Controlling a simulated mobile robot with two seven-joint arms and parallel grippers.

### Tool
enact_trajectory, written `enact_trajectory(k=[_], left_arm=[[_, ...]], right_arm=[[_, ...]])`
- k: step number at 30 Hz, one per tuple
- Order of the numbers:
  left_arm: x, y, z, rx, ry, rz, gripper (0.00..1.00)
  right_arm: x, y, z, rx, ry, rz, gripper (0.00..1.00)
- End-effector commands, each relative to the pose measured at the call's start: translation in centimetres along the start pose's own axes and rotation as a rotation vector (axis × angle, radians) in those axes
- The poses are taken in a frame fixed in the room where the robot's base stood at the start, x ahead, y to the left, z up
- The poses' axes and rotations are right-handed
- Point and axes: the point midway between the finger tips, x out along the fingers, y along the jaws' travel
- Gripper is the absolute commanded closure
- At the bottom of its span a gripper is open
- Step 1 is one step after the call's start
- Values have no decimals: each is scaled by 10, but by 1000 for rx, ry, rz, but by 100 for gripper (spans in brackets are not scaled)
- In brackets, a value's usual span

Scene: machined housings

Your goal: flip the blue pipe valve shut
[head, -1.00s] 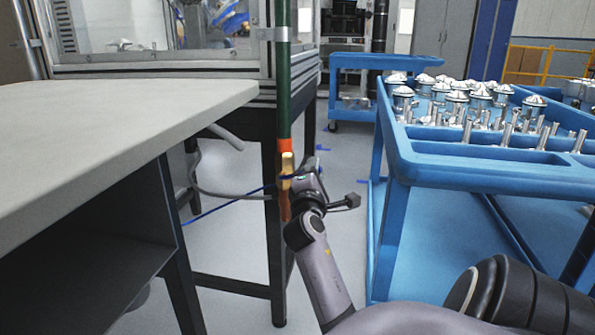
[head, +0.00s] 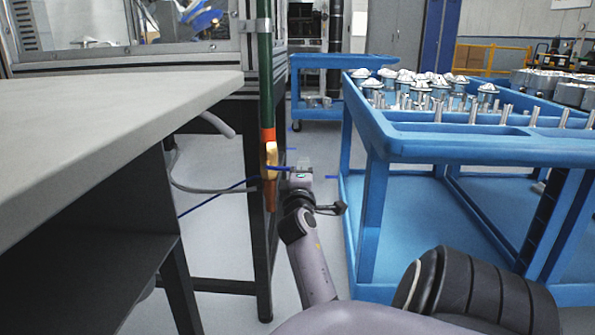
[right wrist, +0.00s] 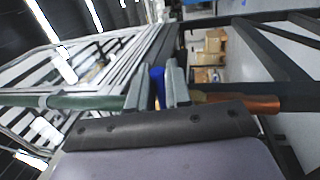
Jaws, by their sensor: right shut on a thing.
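The pipe runs upright along the table frame, green (head: 265,80) above and copper-coloured (head: 270,195) below. Between them is a brass valve body (head: 271,155) under an orange-red band. The valve's blue handle (head: 281,168) shows as a small strip pointing right from the brass body. My right gripper (head: 284,178) is just right of the valve. In the right wrist view the blue handle (right wrist: 157,82) is between the two fingers of my right gripper (right wrist: 157,90), which are shut on it. The fingers hide part of the valve there. My left gripper is not in view.
A pale worktop (head: 110,95) with a dark cabinet below fills the left. A blue cart (head: 365,130) loaded with metal housings and pins stands to the right, close to my right arm. A smaller blue cart (head: 305,62) stands behind. Floor shows between table and cart.

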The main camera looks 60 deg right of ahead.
Motion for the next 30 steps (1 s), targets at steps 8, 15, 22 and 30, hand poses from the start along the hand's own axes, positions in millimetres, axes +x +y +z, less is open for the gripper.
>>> enact_trajectory(k=[8,15,22,30], left_arm=[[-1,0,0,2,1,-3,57],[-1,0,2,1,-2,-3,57],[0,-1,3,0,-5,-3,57],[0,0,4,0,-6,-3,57]], right_arm=[[2,-1,0,16,2,0,100],[1,-1,0,16,2,-1,100],[1,-1,1,13,1,0,66],[1,-1,1,11,0,0,66]])
